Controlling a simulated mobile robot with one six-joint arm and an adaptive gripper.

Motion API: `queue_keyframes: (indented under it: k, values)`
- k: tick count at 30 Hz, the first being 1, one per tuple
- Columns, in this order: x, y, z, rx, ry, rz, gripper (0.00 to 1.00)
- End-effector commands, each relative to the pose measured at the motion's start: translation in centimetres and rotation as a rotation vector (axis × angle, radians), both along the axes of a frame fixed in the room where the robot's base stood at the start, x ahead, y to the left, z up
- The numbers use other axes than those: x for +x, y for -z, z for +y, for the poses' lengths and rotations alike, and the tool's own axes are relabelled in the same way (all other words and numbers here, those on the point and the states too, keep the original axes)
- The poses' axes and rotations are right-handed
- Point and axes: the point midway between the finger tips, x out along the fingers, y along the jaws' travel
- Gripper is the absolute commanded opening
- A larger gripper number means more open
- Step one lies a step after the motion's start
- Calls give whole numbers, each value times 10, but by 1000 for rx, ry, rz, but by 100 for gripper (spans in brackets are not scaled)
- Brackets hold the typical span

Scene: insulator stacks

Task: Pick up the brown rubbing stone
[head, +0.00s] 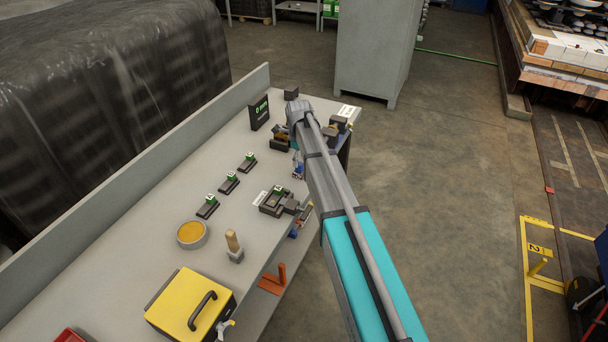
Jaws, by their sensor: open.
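My arm reaches up from the lower right across the workbench's right edge, and its far end (300,112) is over the bench's far part. My gripper is hidden behind the arm, so its jaws do not show. A small brown piece (281,131) shows just left of the arm's end, close to a dark block (279,145). It may be the brown rubbing stone, but it is too small and partly covered to be sure. Whether my gripper touches it cannot be seen.
The grey workbench (130,230) holds a yellow case (185,297), a round tin (191,235), a wooden-handled brush (233,245), several green-topped black blocks (229,182), a dark fixture (272,203) and a display (259,113). A raised back edge runs along its left.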

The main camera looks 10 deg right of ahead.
Motion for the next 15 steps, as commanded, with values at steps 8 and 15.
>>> queue_keyframes:
  k: [8, 15]
  values:
    - [-1, 24, 1, 0, 0, 0, 74]
    - [-1, 30, 1, 0, 0, 0, 74]
